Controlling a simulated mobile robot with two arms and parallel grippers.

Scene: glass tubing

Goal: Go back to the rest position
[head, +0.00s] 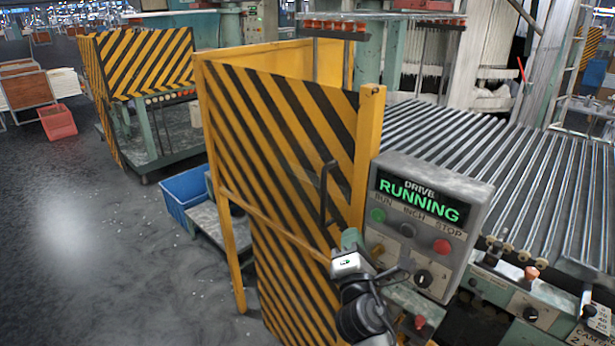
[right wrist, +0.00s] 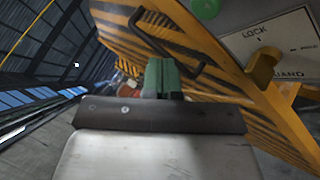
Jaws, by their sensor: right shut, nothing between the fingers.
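My right gripper (head: 350,238) is in front of the yellow-and-black striped guard door, just left of the grey control box (head: 478,190). Its green fingers (right wrist: 162,77) are together and empty in the right wrist view. The box's display (head: 418,200) reads "DRIVE RUNNING" in green. Below it are a green RUN button (head: 378,215), an INCH button (head: 408,230) and a red STOP button (head: 441,246). A black knob (head: 423,279) sits lower on the box. I see no gap closed by contact between gripper and box. My left gripper is out of view.
The striped guard door (head: 285,130) with its black handle (head: 326,190) stands close by my right gripper. Metal rollers (head: 480,140) lie behind the box. A blue bin (head: 184,188) is on the floor left of the guard.

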